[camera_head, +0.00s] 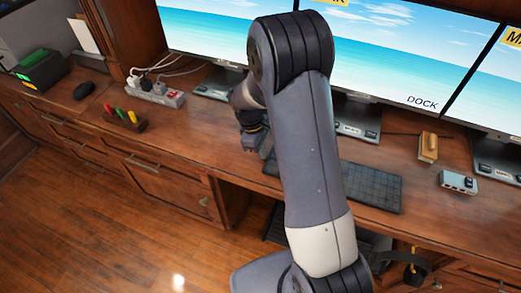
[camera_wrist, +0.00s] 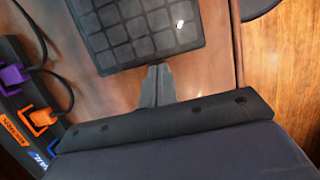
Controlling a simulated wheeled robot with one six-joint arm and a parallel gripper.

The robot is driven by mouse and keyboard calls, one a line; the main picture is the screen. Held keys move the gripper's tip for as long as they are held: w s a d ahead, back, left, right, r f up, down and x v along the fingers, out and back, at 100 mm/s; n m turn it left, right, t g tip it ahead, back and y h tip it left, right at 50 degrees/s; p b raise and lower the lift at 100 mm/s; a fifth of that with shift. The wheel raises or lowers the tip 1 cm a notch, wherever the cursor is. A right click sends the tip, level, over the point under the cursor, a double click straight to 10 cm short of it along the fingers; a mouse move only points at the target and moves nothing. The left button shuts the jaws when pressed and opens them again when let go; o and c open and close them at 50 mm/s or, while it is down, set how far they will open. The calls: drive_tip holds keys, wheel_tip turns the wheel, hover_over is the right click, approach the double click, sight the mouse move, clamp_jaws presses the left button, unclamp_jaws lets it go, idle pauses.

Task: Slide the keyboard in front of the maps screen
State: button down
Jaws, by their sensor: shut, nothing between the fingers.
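The dark grey keyboard (camera_head: 370,188) lies flat on the wooden desk below the middle screen, its left part hidden behind my arm. Its black keys fill the top of the wrist view (camera_wrist: 140,25). The right screen (camera_head: 490,88) is cut off by the frame; its corner label begins with "M", and the rest is not readable. My gripper (camera_wrist: 157,70) is shut and empty, with its fingertips at the keyboard's near edge in the wrist view. I cannot tell whether they touch it. In the head view my gripper (camera_head: 262,150) is at the keyboard's left end, partly hidden.
A yellowish block (camera_head: 428,147) and a small grey box with ports (camera_head: 458,181) stand right of the keyboard. The middle screen (camera_head: 400,55) reads "DOCK". A power strip (camera_head: 155,93) lies at left. The wrist view shows orange and purple plugs (camera_wrist: 40,119).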

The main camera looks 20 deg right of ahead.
drive_tip(key=p, duration=0.7)
approach(411, 204)
drive_tip(key=s+d+f, duration=0.2)
drive_tip(key=f, duration=0.1)
drive_tip(key=s+d+f, duration=0.1)
drive_tip(key=f, duration=0.1)
drive_tip(key=shift+d+f, duration=0.15)
drive_tip(key=shift+f, duration=0.1)
drive_tip(key=shift+s+d+f, duration=0.15)
drive_tip(key=shift+s+d, duration=0.05)
drive_tip(key=shift+d, duration=0.2)
drive_tip(key=shift+w+a, duration=0.3)
drive_tip(key=shift+w, duration=0.05)
drive_tip(key=shift+w+a+f+b, duration=0.1)
drive_tip(key=shift+w+a+b, duration=0.1)
drive_tip(key=shift+w+a, duration=0.3)
drive_tip(key=shift+w+a+b, duration=0.15)
drive_tip(key=shift+w+a, duration=0.2)
drive_tip(key=shift+a, duration=0.3)
drive_tip(key=v, duration=1)
drive_tip(key=shift+a, duration=0.2)
